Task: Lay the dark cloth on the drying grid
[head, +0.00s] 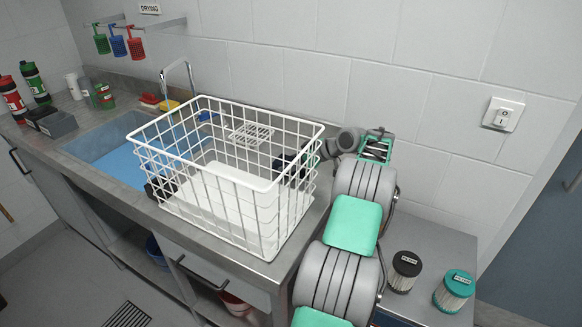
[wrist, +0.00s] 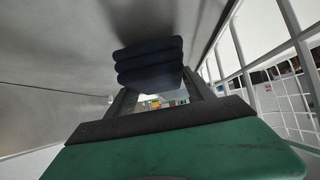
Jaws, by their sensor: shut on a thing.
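The dark navy cloth (wrist: 150,62) is folded in layers, and my gripper (wrist: 156,85) is shut on it. In the head view the cloth (head: 288,161) shows as a dark patch through the bars of the white wire basket, with my gripper (head: 304,160) at the basket's right back side. I cannot tell whether the cloth touches the basket or the counter. A small white slotted grid (head: 250,132) shows through the basket's back; I cannot tell whether this is the drying grid. A DRYING sign (head: 149,8) is on the wall at upper left.
The tall white wire basket (head: 268,222) stands on the counter, close beside my gripper. A sink with blue water (head: 122,168) lies to its left. Red, blue and green holders hang from a rail (head: 112,21). Two filters (head: 405,271) stand at the lower right.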

